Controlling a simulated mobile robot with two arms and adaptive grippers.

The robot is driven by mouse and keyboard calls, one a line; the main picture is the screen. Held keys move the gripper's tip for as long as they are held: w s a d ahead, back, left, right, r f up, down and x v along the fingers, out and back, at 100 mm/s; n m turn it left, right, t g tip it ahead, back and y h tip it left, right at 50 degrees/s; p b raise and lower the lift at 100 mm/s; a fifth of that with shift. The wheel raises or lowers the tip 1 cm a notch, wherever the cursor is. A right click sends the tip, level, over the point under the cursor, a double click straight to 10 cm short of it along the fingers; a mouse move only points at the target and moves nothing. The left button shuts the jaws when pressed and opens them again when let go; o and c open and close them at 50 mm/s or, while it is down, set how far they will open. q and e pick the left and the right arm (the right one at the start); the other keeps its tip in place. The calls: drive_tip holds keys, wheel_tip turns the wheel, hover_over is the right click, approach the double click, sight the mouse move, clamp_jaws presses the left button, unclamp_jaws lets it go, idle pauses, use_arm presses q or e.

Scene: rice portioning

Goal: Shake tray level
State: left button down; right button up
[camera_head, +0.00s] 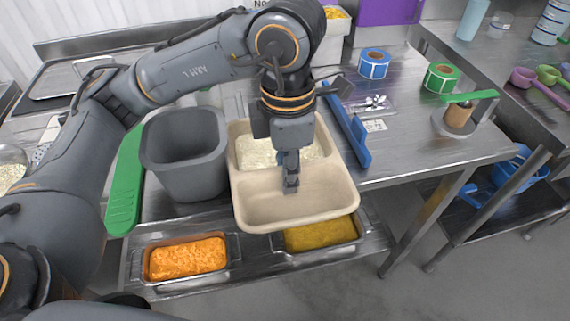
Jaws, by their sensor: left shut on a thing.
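A beige tray (255,215) with raised walls sits in the middle of the camera_head view. A divider wall crosses it. White rice (254,153) fills its far compartment, and the near compartment looks empty. My left gripper (290,188) points down over the middle of the tray and is shut on the divider. The gripper and wrist hide part of the rice and the divider. The tray's near edge overlaps a metal pan of yellow food (320,235). Whether the tray rests on a surface or hangs is hard to tell. My right gripper is not in view.
A grey bin (185,150) stands close left of the tray, with a green board (125,185) beyond it. A pan of orange food (187,258) sits on the lower front shelf. A blue tool (350,133) lies right of the tray.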

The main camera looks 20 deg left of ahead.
use_arm(q)
drive_tip(key=shift+s+d, duration=0.25)
drive_tip(key=shift+s, duration=0.1)
drive_tip(key=shift+w+a+b, duration=0.4)
drive_tip(key=shift+w, duration=0.15)
drive_tip(key=shift+w+a, duration=0.1)
drive_tip(key=shift+a, duration=0.05)
